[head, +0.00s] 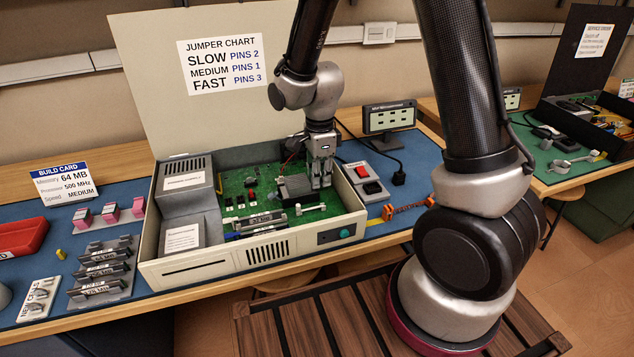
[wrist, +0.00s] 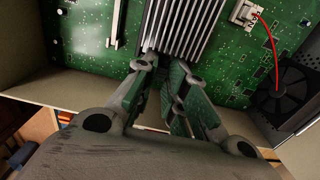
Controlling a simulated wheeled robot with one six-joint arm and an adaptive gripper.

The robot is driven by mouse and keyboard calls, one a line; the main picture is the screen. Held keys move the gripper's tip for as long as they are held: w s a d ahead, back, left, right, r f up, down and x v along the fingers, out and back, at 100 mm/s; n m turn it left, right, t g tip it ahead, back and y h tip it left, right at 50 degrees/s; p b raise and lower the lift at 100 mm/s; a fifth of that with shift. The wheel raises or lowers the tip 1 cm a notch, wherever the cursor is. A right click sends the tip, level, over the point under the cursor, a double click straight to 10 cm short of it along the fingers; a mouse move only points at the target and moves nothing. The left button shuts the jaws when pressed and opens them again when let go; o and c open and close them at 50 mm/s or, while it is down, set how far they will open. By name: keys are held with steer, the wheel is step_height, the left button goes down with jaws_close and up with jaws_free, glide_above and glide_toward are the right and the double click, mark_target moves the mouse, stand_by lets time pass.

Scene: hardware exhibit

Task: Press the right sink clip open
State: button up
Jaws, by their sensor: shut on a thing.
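The dark finned heat sink (head: 294,187) sits on the green circuit board inside the open computer case. In the wrist view the heat sink (wrist: 188,28) shows its long parallel fins. My gripper (head: 322,184) points down at the right end of the sink in the head view. In the wrist view my gripper (wrist: 163,68) has its fingertips close together at the near end of the fins. It is shut on the right sink clip, which is mostly hidden by the fingers. I cannot see whether the clip is latched or open.
The case wall (head: 215,262) rises around the green board (wrist: 225,70). A black fan (wrist: 288,92) and a red wire (wrist: 270,38) lie right of the sink in the wrist view. A switch box (head: 364,176) and small monitor (head: 390,118) stand right of the case.

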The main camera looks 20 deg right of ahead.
steer(key=shift+d+f, duration=0.3)
steer(key=shift+d, duration=0.3)
stand_by(1.1)
steer(key=o, duration=0.4)
stand_by(0.5)
steer(key=shift+r, duration=3.5)
